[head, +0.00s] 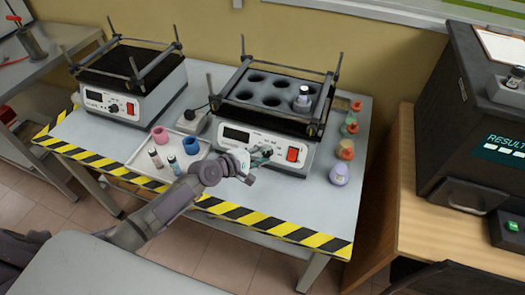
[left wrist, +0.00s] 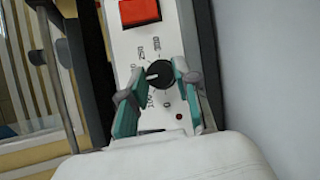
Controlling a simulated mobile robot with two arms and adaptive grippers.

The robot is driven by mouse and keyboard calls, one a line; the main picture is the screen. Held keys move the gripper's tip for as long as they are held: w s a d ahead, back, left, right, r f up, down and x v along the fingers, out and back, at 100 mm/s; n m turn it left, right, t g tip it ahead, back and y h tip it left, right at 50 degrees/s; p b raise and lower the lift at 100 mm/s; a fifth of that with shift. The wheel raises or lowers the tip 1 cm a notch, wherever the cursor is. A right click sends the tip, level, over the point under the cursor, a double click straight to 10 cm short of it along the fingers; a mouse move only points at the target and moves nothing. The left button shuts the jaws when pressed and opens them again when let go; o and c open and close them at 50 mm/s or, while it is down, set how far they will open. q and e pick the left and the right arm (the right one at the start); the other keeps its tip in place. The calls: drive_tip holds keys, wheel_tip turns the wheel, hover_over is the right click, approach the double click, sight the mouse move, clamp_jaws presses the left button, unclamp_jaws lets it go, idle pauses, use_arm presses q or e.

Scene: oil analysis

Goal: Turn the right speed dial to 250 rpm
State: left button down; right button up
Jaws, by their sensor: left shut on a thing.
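The right shaker (head: 272,134) stands on the grey bench, with a dark display at its front left and a red switch (head: 293,155) at its front right. In the left wrist view its speed dial (left wrist: 160,73) is a black knob with a white pointer mark, ringed by printed numbers too small to read surely. My left gripper (head: 262,156) is at the front panel, shut on the dial; its teal fingers also show in the left wrist view (left wrist: 158,82), one on each side of the knob. In the head view the gripper hides the dial. My right gripper is not in view.
A second shaker (head: 128,90) stands at the left. A white tray (head: 142,166) with small vials and coloured cups lies in front. Several small flasks (head: 345,149) line the bench's right side. A rack on the right shaker holds one bottle (head: 302,99).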

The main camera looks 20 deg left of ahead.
use_arm(q)
drive_tip(key=m+g+p, duration=0.1)
drive_tip(key=m+p, duration=0.1)
drive_tip(key=m+g+y+p, duration=0.1)
drive_tip(key=m+p, duration=0.1)
drive_tip(key=r+m+g+p, duration=0.1)
drive_tip(key=m+p, duration=0.1)
drive_tip(key=shift+d+m+y, duration=0.1)
drive_tip(key=shift+m+y, duration=0.2)
drive_tip(key=m+g+y+p, duration=0.1)
drive_tip(key=m+p, duration=0.1)
drive_tip(key=p, duration=0.1)
drive_tip(key=shift+w+d+f, duration=0.1)
drive_tip(key=shift+f+m+y+p, duration=0.1)
drive_tip(key=shift+m+y+p, duration=0.35)
drive_tip(key=shift+m, duration=0.25)
drive_tip(key=shift+f, duration=0.1)
drive_tip(key=c, duration=0.9)
unclamp_jaws()
drive_tip(key=shift+o, duration=0.2)
